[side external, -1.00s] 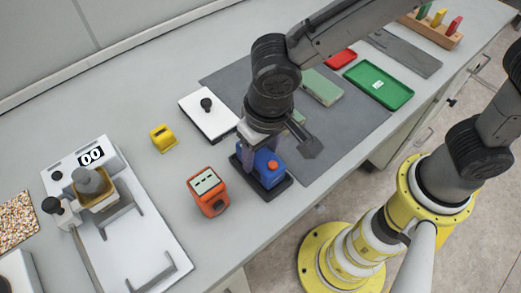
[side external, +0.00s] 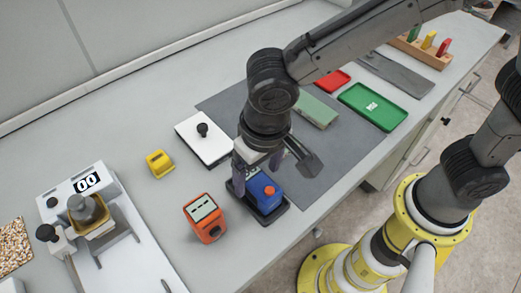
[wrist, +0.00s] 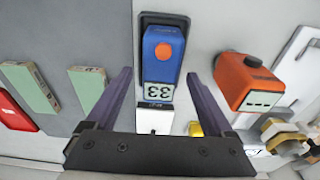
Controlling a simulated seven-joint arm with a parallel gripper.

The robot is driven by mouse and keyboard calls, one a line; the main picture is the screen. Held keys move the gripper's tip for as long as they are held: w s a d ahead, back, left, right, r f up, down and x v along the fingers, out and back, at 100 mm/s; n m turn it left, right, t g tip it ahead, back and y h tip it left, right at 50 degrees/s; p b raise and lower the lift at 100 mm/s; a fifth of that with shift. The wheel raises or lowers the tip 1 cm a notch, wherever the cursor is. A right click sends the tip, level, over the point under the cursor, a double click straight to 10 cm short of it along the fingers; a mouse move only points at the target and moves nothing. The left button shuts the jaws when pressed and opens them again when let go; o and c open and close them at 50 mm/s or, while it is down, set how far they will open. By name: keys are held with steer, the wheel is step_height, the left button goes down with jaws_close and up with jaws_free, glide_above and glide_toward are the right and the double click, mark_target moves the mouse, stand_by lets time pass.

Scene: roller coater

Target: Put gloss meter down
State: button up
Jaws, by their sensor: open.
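The blue meter (side external: 264,192), which looks like the gloss meter, has an orange button. It sits in a dark shallow base (side external: 284,211) near the bench's front edge. In the wrist view the blue meter (wrist: 162,52) shows a display that reads 33. My gripper (side external: 264,172) is open above the blue meter, with its purple fingers spread to either side. In the wrist view my gripper (wrist: 158,74) has nothing between its fingers, and the meter lies beyond their tips. The side view partly hides the meter's far end behind the gripper.
An orange meter (side external: 204,217) with a dashed display stands close on the left. A white plate with a black knob (side external: 203,143) and a yellow block (side external: 160,163) lie behind.

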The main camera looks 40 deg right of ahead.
mark_target(262, 184)
step_height(262, 184, up, 10)
steer(key=s, duration=0.1)
steer(key=d+r+t, duration=0.1)
steer(key=d+r, duration=0.2)
steer(key=d, duration=1.2)
steer(key=s+d+f+t, duration=0.2)
steer(key=s+d, duration=0.6)
steer(key=d, duration=0.5)
steer(key=shift+s+f+t, duration=0.3)
steer(key=shift+s+t, duration=0.1)
steer(key=shift+t, duration=0.2)
